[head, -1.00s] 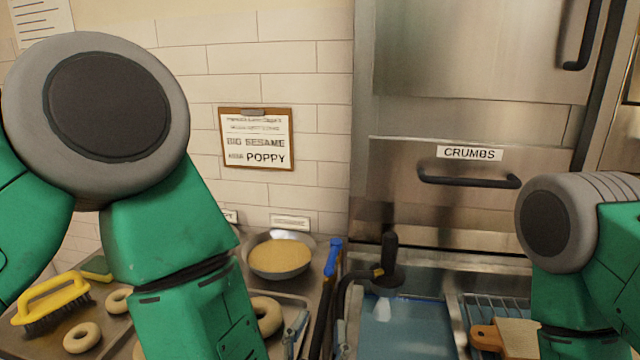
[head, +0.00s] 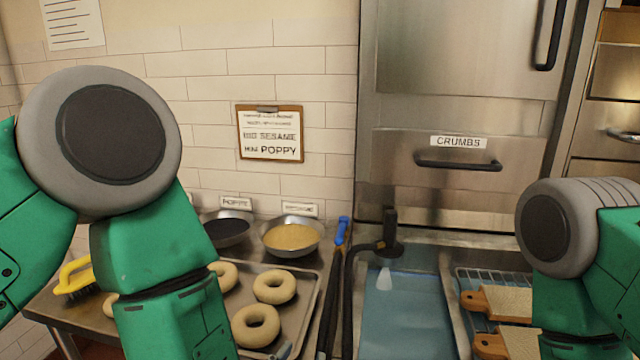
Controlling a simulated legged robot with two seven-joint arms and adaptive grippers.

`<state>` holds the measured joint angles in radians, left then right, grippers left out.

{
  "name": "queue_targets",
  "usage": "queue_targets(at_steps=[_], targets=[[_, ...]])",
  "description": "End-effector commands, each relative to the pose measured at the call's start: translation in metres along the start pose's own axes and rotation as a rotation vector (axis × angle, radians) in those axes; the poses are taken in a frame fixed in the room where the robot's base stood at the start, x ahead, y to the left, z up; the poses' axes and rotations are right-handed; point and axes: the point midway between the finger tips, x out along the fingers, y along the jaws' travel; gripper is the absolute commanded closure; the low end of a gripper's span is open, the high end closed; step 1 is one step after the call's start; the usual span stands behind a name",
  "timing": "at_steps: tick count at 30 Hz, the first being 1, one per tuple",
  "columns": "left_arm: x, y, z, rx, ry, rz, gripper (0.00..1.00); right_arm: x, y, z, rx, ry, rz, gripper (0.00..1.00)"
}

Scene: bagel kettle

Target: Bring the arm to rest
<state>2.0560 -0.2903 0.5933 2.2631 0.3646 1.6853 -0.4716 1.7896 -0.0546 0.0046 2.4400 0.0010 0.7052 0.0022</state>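My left arm comes in from the left with its elbow raised, and its forearm runs down past the bottom edge. My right arm is at the right edge, also bent, with its forearm running down out of the picture. Neither gripper shows clearly; only a small grey metal piece is at the bottom edge beside the tray, and I cannot tell what it is. My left forearm hides part of the bagel tray (head: 312,290). Several pale bagels (head: 274,286) lie on that tray.
Behind the tray stand a bowl of dark seeds (head: 228,231) and a bowl of pale seeds (head: 292,238). A yellow brush (head: 75,277) is at left. Right of the tray are a blue-handled tool (head: 342,231), a water basin (head: 405,315) and wooden boards (head: 500,301) on a rack.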

Motion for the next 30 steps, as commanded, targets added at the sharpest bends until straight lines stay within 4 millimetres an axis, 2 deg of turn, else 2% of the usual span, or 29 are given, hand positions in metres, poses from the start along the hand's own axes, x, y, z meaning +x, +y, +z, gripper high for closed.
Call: queue_targets(at_steps=[5,8,11,14,15,19,21,24,27,30], targets=[[-0.005,-0.016,0.055,-0.026,-0.156,0.040,0.65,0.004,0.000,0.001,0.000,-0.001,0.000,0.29],[-0.011,-0.029,0.093,-0.048,-0.272,0.061,0.65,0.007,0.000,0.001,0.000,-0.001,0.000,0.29],[-0.026,-0.045,0.141,-0.077,-0.424,0.078,0.65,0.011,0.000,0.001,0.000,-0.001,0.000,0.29],[-0.057,-0.069,0.201,-0.119,-0.629,0.083,0.65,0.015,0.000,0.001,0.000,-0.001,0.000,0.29],[-0.074,-0.079,0.225,-0.138,-0.719,0.080,0.65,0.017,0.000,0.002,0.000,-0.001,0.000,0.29],[-0.134,-0.109,0.285,-0.198,-0.992,0.053,0.65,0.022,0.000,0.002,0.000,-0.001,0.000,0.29],[-0.165,-0.122,0.306,-0.224,-1.111,0.032,0.65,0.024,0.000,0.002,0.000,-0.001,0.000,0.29],[-0.199,-0.135,0.325,-0.250,-1.236,0.006,0.65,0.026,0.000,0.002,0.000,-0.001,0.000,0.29],[-0.218,-0.142,0.333,-0.266,-1.307,-0.012,0.65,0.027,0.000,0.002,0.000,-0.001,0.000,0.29],[-0.226,-0.144,0.336,-0.272,-1.333,-0.018,0.65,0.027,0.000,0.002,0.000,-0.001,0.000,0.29]])
